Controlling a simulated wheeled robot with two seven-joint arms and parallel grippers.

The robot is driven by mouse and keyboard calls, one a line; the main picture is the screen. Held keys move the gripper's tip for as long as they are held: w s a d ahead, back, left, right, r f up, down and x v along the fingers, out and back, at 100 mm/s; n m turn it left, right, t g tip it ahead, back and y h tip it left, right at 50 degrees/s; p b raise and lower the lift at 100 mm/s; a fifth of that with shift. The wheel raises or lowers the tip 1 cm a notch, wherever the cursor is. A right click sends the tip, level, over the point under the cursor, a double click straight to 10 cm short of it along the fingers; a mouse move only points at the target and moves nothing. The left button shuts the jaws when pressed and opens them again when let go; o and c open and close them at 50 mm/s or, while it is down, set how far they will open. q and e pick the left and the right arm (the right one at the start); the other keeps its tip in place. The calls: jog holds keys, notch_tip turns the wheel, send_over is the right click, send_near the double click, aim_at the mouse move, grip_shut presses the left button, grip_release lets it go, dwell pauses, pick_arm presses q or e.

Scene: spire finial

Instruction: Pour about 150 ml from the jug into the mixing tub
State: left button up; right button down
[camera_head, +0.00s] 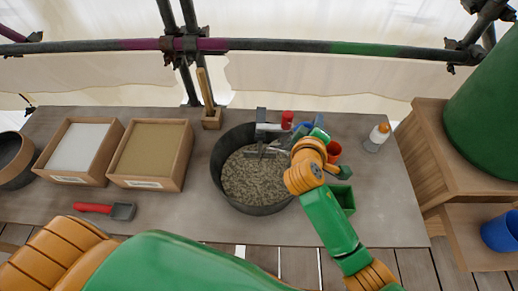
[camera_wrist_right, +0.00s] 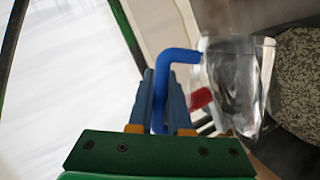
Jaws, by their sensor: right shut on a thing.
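The mixing tub (camera_head: 218,172) is a dark round tub on the table, holding grey, speckled grainy material. My right gripper (camera_head: 316,134) is beside the tub's back right rim in the head view. In the right wrist view my right gripper (camera_wrist_right: 160,100) is shut on the blue handle of the jug. The clear jug (camera_wrist_right: 235,80) overlaps the tub's edge in that view, with the speckled contents (camera_wrist_right: 300,75) beyond it. The jug's water level and exact tilt cannot be told. In the head view my arm largely hides the jug. My left gripper is not in view.
A grey metal fitting (camera_head: 262,128) stands at the tub's back rim. A red cup (camera_head: 334,151), a green tray (camera_head: 344,197) and a bottle (camera_head: 377,137) are to the right.

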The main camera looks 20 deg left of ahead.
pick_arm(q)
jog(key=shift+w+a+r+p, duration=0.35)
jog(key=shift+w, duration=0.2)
pick_arm(e)
jog(key=shift+s+a+r+n+h, duration=0.15)
jog(key=shift+a+r+n+h, duration=0.25)
jog(key=shift+a+r+n, duration=0.3)
dwell(0.4)
